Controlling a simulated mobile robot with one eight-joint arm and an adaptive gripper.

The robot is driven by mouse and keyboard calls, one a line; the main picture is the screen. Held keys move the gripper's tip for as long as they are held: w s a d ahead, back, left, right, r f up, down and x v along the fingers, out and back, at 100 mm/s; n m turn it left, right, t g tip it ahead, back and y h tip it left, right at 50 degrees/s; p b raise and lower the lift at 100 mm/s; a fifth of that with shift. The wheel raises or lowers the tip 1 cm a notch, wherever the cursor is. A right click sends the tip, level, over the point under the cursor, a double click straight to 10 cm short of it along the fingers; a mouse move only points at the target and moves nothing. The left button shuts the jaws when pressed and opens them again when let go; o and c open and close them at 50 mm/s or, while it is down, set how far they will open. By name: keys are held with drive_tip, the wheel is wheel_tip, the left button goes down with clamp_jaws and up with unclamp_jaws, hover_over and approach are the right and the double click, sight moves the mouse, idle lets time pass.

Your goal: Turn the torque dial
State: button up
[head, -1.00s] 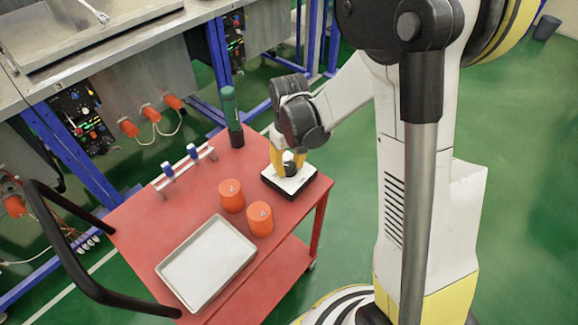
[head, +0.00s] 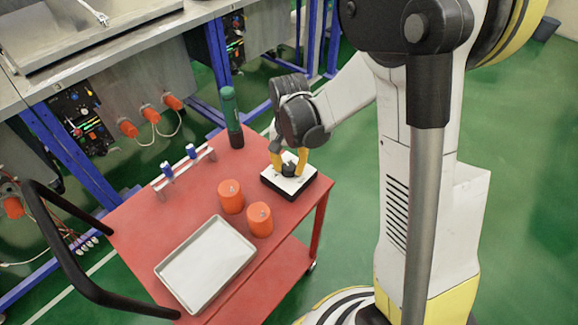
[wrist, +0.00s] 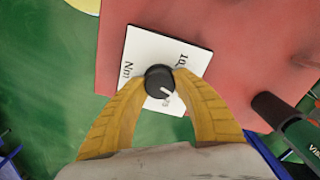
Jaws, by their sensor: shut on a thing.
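The torque dial is a round black knob (wrist: 159,80) with a white pointer mark, on a white plate (wrist: 140,45) with black lettering that includes "Nm". In the head view the plate sits on a black base (head: 310,187) at the right corner of the red cart. My gripper (head: 289,168) points down at it, and its two yellow fingers are shut on the knob, one on each side. In the wrist view the fingertips (wrist: 160,77) touch the knob's sides. The knob's pointer aims toward the lower right there. Part of the lettering is hidden behind the knob and fingers.
The red cart (head: 200,200) also holds two orange cylinders (head: 231,197), a metal tray (head: 207,262), a small rack with blue-topped pieces (head: 183,168) and a green-and-black tool (head: 231,115). A black handle (head: 65,245) rises at the left. Green floor lies to the right.

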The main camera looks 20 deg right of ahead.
sight(289, 166)
drive_tip(key=shift+m, duration=0.3)
drive_tip(key=o, duration=1.2)
wheel_tip(289, 166, up, 12)
drive_tip(key=shift+r, duration=0.1)
